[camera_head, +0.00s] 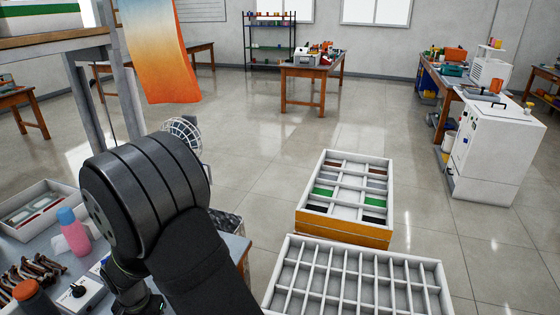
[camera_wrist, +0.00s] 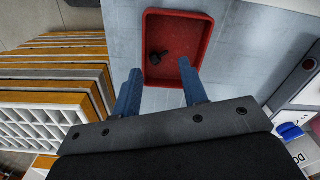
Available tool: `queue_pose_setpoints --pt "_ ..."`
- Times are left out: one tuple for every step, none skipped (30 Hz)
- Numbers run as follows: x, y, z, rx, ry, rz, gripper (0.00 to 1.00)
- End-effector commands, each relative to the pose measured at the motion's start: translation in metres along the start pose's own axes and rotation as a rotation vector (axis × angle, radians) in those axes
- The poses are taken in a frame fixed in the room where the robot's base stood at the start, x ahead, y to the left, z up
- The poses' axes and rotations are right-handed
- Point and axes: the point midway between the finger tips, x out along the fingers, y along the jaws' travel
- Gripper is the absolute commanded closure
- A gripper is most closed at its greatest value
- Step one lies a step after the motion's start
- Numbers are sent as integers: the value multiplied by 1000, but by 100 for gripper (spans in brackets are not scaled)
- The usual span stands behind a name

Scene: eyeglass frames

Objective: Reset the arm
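My gripper (camera_wrist: 160,69) shows in the wrist view with its two blue fingers spread apart and nothing held between them. The fingertips reach over the near part of a red tray (camera_wrist: 206,22) on a grey table top (camera_wrist: 245,50). A small dark object (camera_wrist: 156,57) lies in the tray, beyond the gap between the fingers; I cannot tell what it is. In the head view my dark arm fills the lower left, and the gripper is hidden behind it.
In the head view, a divided white tray (camera_head: 358,280) and a drawer unit with compartments (camera_head: 345,195) stand right of my arm. A pink bottle (camera_head: 74,235), brown frames (camera_head: 30,270) and a white tray (camera_head: 40,205) are on the table at left.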

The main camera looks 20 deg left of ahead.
Motion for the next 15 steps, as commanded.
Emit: queue_pose_setpoints --pt "-1 0 0 0 0 0 61" --pt "-1 0 0 0 0 0 61" --pt "-1 0 0 0 0 0 61" --pt "-1 0 0 0 0 0 61" --pt "-1 0 0 0 0 0 61" --pt "-1 0 0 0 0 0 61" --pt "-1 0 0 0 0 0 61" --pt "-1 0 0 0 0 0 61" --pt "0 0 0 0 0 0 61" --pt "1 0 0 0 0 0 61" --pt "2 0 0 0 0 1 61" --pt "4 0 0 0 -1 1 61" --pt "6 0 0 0 -1 1 61" --pt "10 0 0 0 -1 1 61" --pt "15 0 0 0 -2 3 61"
